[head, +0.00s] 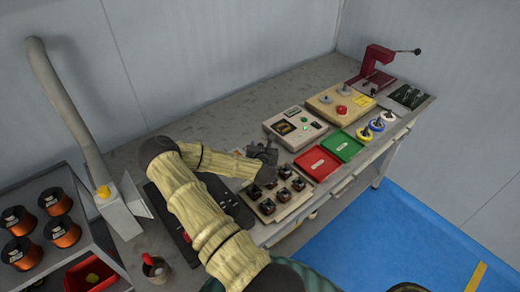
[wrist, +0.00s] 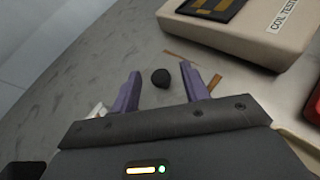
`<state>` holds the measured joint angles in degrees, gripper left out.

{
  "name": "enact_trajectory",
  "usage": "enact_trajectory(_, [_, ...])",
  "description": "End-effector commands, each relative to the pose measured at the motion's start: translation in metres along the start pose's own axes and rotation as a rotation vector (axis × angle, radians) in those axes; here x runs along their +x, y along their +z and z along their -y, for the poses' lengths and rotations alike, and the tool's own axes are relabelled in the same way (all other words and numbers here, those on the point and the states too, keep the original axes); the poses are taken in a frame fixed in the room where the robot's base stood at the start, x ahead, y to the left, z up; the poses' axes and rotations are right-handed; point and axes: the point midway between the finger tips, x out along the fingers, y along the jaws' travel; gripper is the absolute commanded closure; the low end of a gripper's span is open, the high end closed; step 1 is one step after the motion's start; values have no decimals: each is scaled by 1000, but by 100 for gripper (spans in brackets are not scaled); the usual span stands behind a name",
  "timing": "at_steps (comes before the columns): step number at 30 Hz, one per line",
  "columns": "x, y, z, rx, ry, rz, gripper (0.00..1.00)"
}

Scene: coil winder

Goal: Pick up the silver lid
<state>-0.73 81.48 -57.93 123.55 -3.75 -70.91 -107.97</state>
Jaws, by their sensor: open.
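I cannot make out a clear silver lid in either view. In the wrist view a small dark rounded object (wrist: 160,77) lies on the grey bench top, between and just beyond my fingertips. My gripper (wrist: 161,90) has its two purple fingers spread apart with nothing held between them. In the head view my gripper (head: 264,153) is low over the bench, just left of the cream coil tester (head: 281,128). My arm and gripper hide the bench around it in that view.
The coil tester (wrist: 240,38) stands close at the upper right in the wrist view. A tray of small coils (head: 266,208), a red tray (head: 317,163) and a green tray (head: 343,146) line the bench front. The bench behind my gripper is bare.

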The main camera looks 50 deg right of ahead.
Motion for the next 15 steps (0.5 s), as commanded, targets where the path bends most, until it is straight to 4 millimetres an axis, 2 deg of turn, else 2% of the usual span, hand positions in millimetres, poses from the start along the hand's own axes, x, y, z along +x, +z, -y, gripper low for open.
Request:
enact_trajectory(2, [0, 0, 0, 0, 0, 0, 56])
enact_trajectory(6, [0, 0, 0, 0, 0, 0, 84])
enact_trajectory(9, [0, 0, 0, 0, 0, 0, 100])
enact_trajectory(15, [0, 0, 0, 0, 0, 1, 100])
